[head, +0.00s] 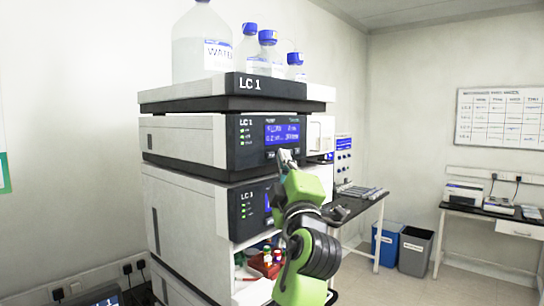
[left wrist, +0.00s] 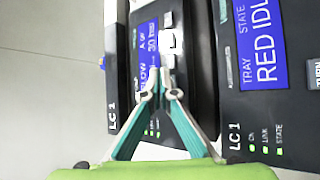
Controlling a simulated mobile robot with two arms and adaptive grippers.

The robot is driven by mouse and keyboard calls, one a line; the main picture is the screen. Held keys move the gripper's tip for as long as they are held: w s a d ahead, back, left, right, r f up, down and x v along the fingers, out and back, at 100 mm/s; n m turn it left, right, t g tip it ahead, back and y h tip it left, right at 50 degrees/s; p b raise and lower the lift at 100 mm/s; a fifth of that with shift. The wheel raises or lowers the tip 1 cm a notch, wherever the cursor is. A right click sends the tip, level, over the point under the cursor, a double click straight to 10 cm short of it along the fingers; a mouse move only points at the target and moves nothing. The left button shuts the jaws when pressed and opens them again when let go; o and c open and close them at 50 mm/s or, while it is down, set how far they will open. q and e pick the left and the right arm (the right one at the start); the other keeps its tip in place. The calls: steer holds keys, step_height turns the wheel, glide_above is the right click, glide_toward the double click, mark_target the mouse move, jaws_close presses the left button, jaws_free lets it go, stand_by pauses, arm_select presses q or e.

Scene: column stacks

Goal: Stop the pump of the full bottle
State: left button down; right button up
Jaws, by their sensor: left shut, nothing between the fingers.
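The LC 1 stack stands at centre. Its upper module (head: 247,150) has a blue display (head: 282,133) with flow text, also in the left wrist view (left wrist: 147,55), and pale buttons (left wrist: 168,42) beside it. My left gripper (head: 287,157) is shut and empty, its tips at the front just below that display. In the left wrist view the fingertips (left wrist: 161,88) lie close to the buttons; I cannot tell whether they touch. On top stand a large bottle (head: 190,58) labelled WATER and several smaller blue-capped bottles (head: 267,50). The smaller bottles' fill levels are unclear. My right gripper is not visible.
Below is another module (head: 235,212) whose display (left wrist: 258,45) reads TRAY STATE and RED IDL. Small red and white items (head: 265,262) sit in an opening under it. A side table (head: 365,203), bins (head: 415,248) and a whiteboard (head: 500,118) are at right.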

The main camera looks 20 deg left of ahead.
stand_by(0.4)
arm_select(q)
steer(key=shift+w+a+b, duration=0.15)
steer(key=shift+a+b, duration=0.2)
steer(key=shift+b, duration=0.1)
steer(key=shift+w+a, duration=0.1)
steer(key=shift+a, duration=0.35)
stand_by(0.6)
steer(key=shift+d+b, duration=0.1)
steer(key=shift+b, duration=0.25)
steer(key=shift+d, duration=0.15)
steer(key=shift+s+d+b, duration=0.25)
steer(key=shift+d+b, duration=0.3)
